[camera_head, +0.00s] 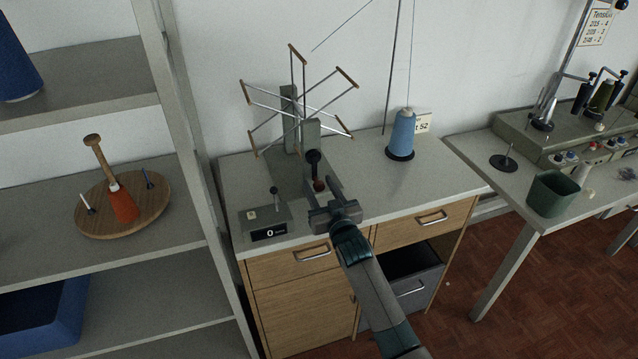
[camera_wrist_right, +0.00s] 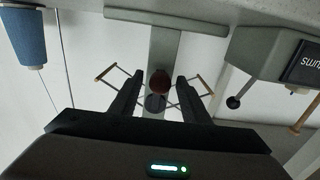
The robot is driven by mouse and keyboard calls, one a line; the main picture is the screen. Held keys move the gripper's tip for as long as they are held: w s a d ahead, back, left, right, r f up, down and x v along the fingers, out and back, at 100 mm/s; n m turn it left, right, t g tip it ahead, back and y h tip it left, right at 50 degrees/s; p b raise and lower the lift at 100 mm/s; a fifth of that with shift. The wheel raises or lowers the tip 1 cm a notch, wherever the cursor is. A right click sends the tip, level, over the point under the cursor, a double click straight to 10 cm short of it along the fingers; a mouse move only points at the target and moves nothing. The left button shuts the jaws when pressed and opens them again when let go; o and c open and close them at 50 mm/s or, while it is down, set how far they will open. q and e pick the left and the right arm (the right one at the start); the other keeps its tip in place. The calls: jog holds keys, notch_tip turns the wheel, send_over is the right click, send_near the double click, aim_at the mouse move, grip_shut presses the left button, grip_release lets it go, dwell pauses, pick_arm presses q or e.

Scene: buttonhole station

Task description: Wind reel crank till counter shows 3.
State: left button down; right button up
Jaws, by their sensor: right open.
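The reel (camera_head: 300,103) has thin metal arms with wooden end bars and stands on grey posts at the back of the cabinet top. Its crank has a black hub (camera_head: 313,157) and a dark red-brown knob (camera_head: 319,185). The counter (camera_head: 269,233) on the grey box in front reads 0. My right gripper (camera_head: 323,189) is open at the crank. In the right wrist view, which looks upside down, the knob (camera_wrist_right: 160,82) appears between the spread fingers of my right gripper (camera_wrist_right: 160,92), with gaps on both sides. Contact cannot be told. My left gripper is not in view.
A small lever (camera_head: 274,195) stands up from the counter box, left of the crank. A blue yarn cone (camera_head: 401,134) stands right of the reel. Shelving (camera_head: 185,130) rises at left.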

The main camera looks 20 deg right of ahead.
jog(key=shift+w, duration=0.35)
grip_shut()
